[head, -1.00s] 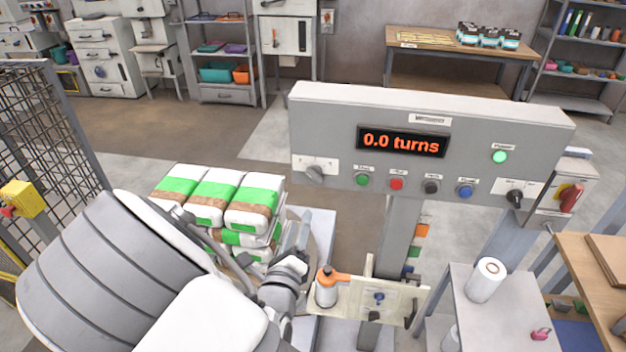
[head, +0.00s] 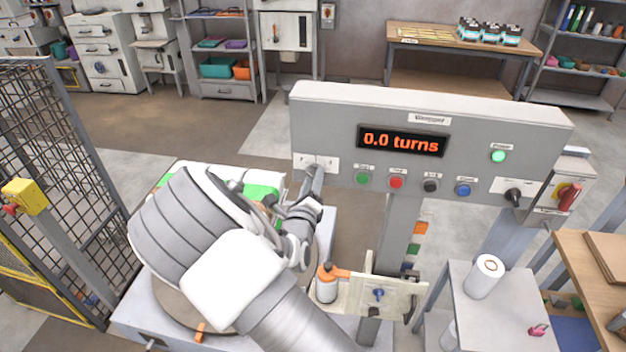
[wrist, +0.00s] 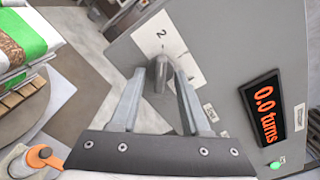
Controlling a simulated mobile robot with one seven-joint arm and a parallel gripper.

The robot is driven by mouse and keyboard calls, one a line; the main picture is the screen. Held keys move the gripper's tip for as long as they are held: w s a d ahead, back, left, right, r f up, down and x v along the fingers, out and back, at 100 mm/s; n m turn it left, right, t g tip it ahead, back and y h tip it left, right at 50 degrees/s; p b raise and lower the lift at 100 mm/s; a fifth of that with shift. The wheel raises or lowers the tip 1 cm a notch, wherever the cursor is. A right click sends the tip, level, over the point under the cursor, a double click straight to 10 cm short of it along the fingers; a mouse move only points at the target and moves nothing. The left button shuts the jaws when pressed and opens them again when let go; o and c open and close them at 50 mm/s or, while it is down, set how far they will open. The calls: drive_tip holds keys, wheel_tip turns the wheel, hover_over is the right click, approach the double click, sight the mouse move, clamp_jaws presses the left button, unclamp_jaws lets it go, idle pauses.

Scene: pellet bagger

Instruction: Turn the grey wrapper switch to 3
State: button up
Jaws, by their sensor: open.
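The grey wrapper switch (wrist: 159,73) is a grey knob on a white label plate (wrist: 173,38) at the left end of the grey control panel (head: 430,122). A "2" shows on the plate in the wrist view; other marks are too small or hidden. My gripper (wrist: 157,98) is open, with its fingers pointing at the panel and the knob between and just beyond the fingertips. I cannot tell whether the fingers touch it. In the head view my gripper (head: 313,180) covers the knob.
The panel display (head: 401,141) reads 0.0 turns. Green, red, black and blue buttons, a black switch (head: 513,196) and a red switch (head: 570,196) are to the right. Below stands an orange-topped container (head: 327,286). Stacked bags (wrist: 22,38) are at left.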

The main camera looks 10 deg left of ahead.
clamp_jaws()
idle(0.5)
drive_tip(key=shift+f+m+b, duration=0.1)
drive_tip(key=shift+m+b, duration=2.7)
drive_tip(key=shift+m, duration=2)
unclamp_jaws()
